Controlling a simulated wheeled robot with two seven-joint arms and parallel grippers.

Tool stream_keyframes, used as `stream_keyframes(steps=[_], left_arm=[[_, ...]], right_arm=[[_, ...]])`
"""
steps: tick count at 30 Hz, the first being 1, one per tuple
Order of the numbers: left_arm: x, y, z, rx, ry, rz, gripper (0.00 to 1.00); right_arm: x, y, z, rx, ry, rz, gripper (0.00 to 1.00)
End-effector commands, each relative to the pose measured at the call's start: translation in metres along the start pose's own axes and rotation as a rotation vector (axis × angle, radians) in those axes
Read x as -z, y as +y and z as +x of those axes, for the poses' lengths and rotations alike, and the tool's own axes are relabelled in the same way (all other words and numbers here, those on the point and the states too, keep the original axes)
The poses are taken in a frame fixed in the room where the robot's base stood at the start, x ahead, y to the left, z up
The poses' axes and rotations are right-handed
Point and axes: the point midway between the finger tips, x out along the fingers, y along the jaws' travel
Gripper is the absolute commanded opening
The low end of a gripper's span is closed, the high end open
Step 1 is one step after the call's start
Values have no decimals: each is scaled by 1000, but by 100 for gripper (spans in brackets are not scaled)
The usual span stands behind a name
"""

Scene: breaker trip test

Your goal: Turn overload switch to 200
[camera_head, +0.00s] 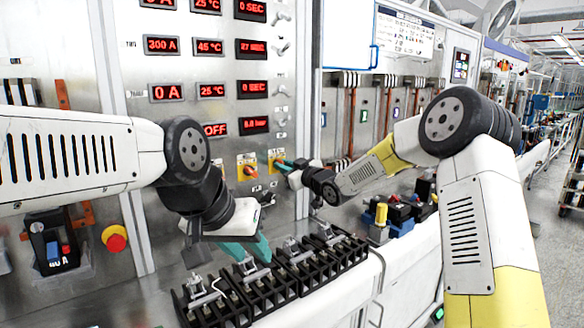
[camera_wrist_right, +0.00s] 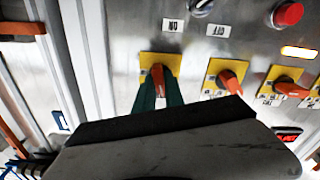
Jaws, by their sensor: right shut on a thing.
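The overload switch (camera_wrist_right: 157,74) is an orange knob on a yellow plate. In the right wrist view it sits between the green fingers of my right gripper (camera_wrist_right: 158,92), which is shut on it. In the head view my right gripper (camera_head: 283,166) reaches the right-hand yellow plate (camera_head: 276,155) on the panel; the knob there is mostly hidden by the fingers. The number marks around it are too small to read. My left gripper (camera_head: 248,250) hangs low over the black terminal blocks, its green fingers pointing down and right; their gap is not clear.
Another orange knob (camera_head: 249,170) is just left of the held one. Black terminal blocks (camera_head: 262,285) line the ledge below. A red emergency button (camera_head: 115,239) is at left. Red displays (camera_head: 254,125) sit above. Blue-black devices (camera_head: 400,215) stand at right.

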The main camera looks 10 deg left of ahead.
Motion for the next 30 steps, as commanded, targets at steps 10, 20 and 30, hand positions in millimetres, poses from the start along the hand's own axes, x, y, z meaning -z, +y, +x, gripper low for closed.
stream_keyframes(steps=[10, 20, 30], left_arm=[[0, 0, 0, 0, 0, 0, 36], [0, 0, 0, 0, 0, 0, 36], [0, 0, 0, 0, 0, 0, 36]], right_arm=[[-2, 2, 0, -1, -1, 331, 0], [-3, 3, 0, -1, -2, 643, 0], [-3, 3, 0, -1, -2, 917, 0]])
